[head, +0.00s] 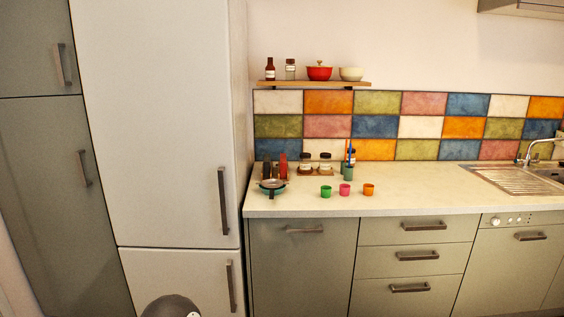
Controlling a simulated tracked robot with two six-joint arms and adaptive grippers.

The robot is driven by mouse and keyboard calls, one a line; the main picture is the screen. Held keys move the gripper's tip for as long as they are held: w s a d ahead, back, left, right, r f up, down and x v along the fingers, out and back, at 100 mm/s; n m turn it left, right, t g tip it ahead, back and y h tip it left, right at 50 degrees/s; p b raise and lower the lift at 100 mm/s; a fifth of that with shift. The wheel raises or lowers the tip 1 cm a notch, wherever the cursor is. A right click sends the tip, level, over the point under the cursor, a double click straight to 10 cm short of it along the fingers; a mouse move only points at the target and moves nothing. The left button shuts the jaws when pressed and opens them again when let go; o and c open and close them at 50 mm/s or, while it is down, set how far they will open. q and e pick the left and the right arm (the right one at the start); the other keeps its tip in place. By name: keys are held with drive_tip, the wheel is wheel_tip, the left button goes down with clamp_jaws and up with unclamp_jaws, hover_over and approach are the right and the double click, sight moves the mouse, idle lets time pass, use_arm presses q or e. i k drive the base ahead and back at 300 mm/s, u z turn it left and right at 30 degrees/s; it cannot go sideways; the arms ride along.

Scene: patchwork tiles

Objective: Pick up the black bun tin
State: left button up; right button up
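I cannot make out a black bun tin anywhere in the head view. A small teal dish with a greyish top (272,185) sits at the left end of the worktop, and its details are too small to tell. A dark upright item (266,168) and a red upright item (283,165) stand just behind it. Neither of my grippers is in view.
The pale worktop (410,188) is clear between the green (326,191), pink (345,189) and orange (368,190) cups and the sink (505,178). Jars (325,163) stand behind the cups. A tall white fridge (155,120) borders the left. A shelf (310,84) hangs above.

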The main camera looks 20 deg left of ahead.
sight(267, 160)
drive_tip(key=u, duration=0.35)
drive_tip(key=i, duration=1.2)
drive_tip(key=u, duration=1.05)
drive_tip(key=i, duration=0.35)
drive_tip(key=u, duration=0.25)
drive_tip(key=k, duration=0.9)
drive_tip(key=u, duration=0.2)
drive_tip(key=i, duration=0.9)
drive_tip(key=z, duration=0.1)
